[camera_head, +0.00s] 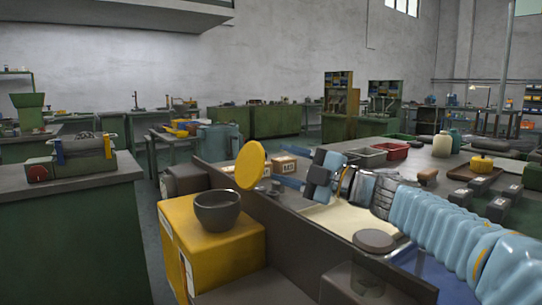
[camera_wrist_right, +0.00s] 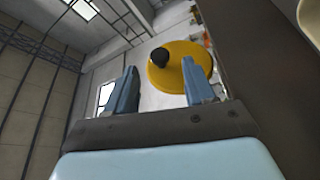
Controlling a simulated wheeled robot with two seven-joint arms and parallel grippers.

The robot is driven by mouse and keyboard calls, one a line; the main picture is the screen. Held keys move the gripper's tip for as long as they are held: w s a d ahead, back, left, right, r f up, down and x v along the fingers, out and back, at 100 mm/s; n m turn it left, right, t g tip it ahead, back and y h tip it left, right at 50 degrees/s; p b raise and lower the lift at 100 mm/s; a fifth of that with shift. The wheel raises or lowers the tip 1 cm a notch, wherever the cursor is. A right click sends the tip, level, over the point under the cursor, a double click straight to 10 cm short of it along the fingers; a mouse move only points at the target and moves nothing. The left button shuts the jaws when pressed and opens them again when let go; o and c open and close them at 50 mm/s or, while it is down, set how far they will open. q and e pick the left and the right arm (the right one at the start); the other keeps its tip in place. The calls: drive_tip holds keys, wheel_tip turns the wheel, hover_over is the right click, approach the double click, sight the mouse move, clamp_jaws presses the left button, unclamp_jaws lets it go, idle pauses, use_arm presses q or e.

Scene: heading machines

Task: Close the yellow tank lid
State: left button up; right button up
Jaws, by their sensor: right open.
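The yellow tank (camera_head: 222,250) stands at the lower middle of the head view, with a dark round bowl-like neck (camera_head: 218,212) on top. Its yellow round lid (camera_head: 250,164) stands raised and steeply tilted above the neck, so the neck is uncovered. My right gripper (camera_head: 288,181) is right of the lid, pointing left at it, apart from it in the head view. In the right wrist view the lid (camera_wrist_right: 180,70), with a black knob (camera_wrist_right: 159,57), shows beyond the open, empty fingers (camera_wrist_right: 160,72). The right finger overlaps the lid there; contact cannot be told. My left gripper is out of view.
A dark panel (camera_head: 285,232) runs between the tank and the worktop on the right. Small boxes (camera_head: 285,165) lie behind my right gripper. A red tray (camera_head: 391,151), jars and dark blocks stand on the right table. A green bench (camera_head: 75,235) is at left.

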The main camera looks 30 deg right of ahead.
sight(254, 166)
drive_tip(key=x, duration=0.4)
clamp_jaws()
idle(0.4)
